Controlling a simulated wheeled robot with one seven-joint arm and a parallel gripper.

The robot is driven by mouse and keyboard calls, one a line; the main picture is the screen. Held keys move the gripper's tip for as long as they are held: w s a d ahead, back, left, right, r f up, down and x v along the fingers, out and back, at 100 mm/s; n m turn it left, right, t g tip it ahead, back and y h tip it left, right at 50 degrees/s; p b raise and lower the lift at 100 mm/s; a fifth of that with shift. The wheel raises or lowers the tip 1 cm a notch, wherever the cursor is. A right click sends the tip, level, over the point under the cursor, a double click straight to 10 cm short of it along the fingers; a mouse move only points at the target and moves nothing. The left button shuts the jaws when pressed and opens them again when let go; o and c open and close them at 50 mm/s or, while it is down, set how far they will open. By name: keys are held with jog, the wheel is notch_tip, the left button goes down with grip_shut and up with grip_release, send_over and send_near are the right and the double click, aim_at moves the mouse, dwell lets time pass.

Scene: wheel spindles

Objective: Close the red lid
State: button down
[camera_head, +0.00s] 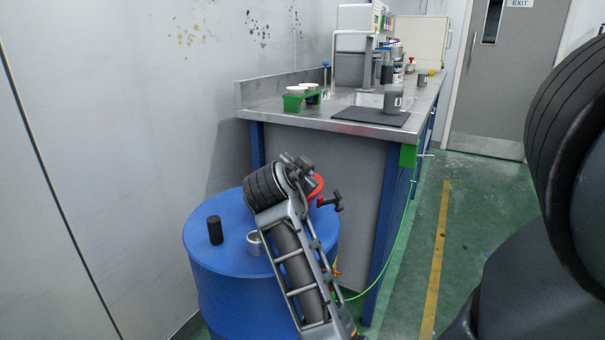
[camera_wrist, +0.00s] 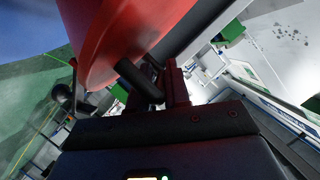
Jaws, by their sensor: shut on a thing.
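In the head view, only a curved red edge (camera_head: 317,187) shows behind my arm, above the right part of the blue drum (camera_head: 222,285). My gripper (camera_wrist: 165,88) is right at the lid, its jaws shut on a part of it. A dark rod crosses beside the fingers; the exact grip spot is unclear. The lid's exact tilt cannot be told.
A black cylinder (camera_head: 215,230) and a metal ring-shaped piece (camera_head: 256,242) are on the drum top. Behind the drum stands a steel-topped workbench (camera_head: 290,113) with a green holder (camera_head: 293,102) and a grey container (camera_head: 392,97). Green floor (camera_head: 465,215) is open to the right.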

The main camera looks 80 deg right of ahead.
jog(key=c, duration=1.4)
grip_release()
jog(key=shift+f, duration=0.2)
jog(key=shift+c, duration=0.2)
jog(key=v, duration=0.8)
jog(key=shift+p, duration=0.35)
jog(key=shift+r, duration=0.1)
